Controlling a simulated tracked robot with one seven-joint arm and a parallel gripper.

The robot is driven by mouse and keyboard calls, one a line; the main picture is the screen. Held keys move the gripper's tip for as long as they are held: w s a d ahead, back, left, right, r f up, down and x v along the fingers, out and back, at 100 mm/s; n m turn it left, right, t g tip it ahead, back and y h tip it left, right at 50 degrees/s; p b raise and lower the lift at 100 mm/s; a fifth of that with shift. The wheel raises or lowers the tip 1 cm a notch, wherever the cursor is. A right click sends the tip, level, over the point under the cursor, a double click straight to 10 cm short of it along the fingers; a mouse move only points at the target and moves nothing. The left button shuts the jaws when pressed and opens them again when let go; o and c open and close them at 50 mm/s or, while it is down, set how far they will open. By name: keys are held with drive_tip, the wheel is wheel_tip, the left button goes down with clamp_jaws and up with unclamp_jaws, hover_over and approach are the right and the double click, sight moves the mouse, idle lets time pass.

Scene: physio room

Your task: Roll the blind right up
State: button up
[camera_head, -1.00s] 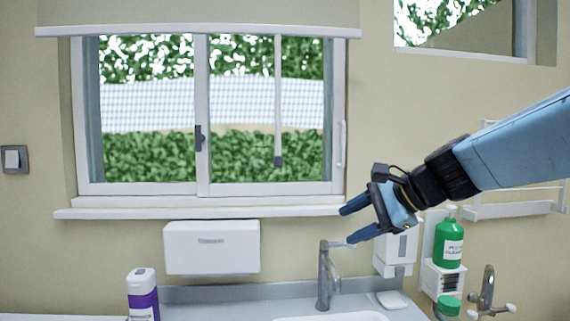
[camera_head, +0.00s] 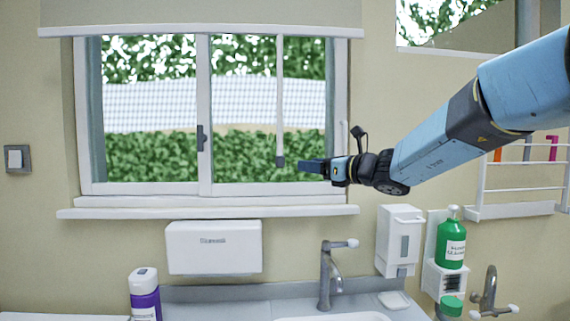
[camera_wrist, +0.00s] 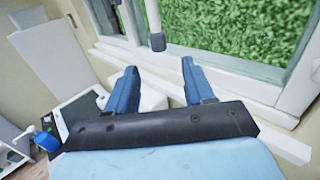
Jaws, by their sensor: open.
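The blind (camera_head: 200,13) is a beige sheet at the top of the window, with a white bottom bar (camera_head: 200,31) across the top of the frame. A thin white wand (camera_head: 279,95) hangs in front of the right pane and ends in a dark grey tip (camera_head: 280,161). The wand also shows in the wrist view (camera_wrist: 153,18), with its grey tip (camera_wrist: 157,42) just beyond my fingers and between their lines. My gripper (camera_head: 302,165) is to the right of the tip in the head view. In the wrist view my gripper (camera_wrist: 157,75) is open and empty.
The window sill (camera_head: 210,212) runs below. A white dispenser (camera_head: 214,247), a tap (camera_head: 328,275), a soap dispenser (camera_head: 399,240) and a green bottle (camera_head: 451,242) are under or beside it. A wire rack (camera_head: 515,209) is at right.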

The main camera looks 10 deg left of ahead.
sight(281, 162)
drive_tip(key=x, duration=1.1)
drive_tip(key=shift+w+a, duration=0.2)
drive_tip(key=shift+a, duration=0.05)
drive_tip(key=shift+c, duration=0.4)
